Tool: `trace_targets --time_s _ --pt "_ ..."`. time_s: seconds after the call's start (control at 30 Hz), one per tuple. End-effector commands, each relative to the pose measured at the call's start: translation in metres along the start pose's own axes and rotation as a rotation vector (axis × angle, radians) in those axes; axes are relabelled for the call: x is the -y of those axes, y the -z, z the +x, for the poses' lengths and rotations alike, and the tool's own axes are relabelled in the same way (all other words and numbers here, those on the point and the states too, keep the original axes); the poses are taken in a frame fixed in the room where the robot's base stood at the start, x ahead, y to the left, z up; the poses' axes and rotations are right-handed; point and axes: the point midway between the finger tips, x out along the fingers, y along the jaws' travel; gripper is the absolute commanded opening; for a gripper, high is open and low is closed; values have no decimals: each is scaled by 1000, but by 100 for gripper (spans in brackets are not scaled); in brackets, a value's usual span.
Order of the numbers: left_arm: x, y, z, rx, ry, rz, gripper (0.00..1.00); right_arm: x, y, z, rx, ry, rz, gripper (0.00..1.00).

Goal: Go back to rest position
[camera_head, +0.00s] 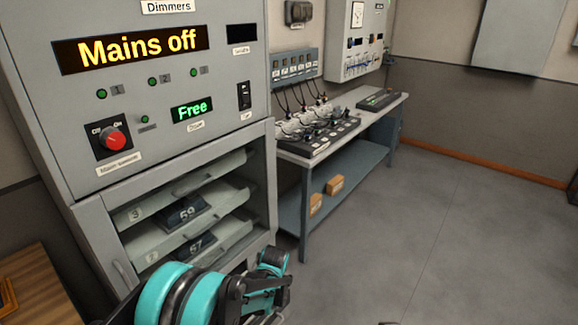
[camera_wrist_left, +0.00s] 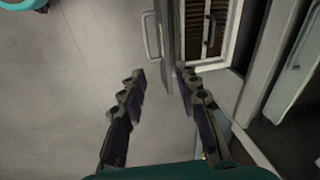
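My left arm shows at the bottom of the head view, teal and black, in front of the lower part of the grey dimmer cabinet (camera_head: 88,215). Its fingertips cannot be made out there. In the left wrist view my left gripper (camera_wrist_left: 161,75) has its two dark fingers spread apart with nothing between them. A grey door with a handle (camera_wrist_left: 151,38) stands just beyond the fingertips, beside an open cabinet front (camera_wrist_left: 228,40). I cannot tell whether a finger touches it. My right gripper is not in view.
The cabinet shows a "Mains off" display (camera_head: 130,48), a red knob (camera_head: 112,140), a "Free" display (camera_head: 192,109) and pulled-out shelves marked 59 and 57. A bench (camera_head: 345,145) with a fader desk stands behind. A wooden top (camera_head: 40,285) is at left. The floor at right is clear.

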Motion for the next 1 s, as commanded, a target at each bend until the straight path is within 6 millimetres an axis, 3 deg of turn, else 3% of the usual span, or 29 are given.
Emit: trace_targets --time_s 0.03,0.2,0.5,0.63,0.8,1.0 --pt "8 -9 -26 -22 0 -30 32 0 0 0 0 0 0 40" --pt "29 -40 -96 -103 4 -133 32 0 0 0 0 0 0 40" --pt "40 -118 -184 -244 11 -313 32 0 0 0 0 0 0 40" --pt "36 -156 -207 -306 15 -393 32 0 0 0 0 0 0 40" --pt "26 -199 -220 -382 21 -488 32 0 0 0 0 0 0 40" --pt "18 -227 -222 -438 25 -557 32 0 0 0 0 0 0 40"
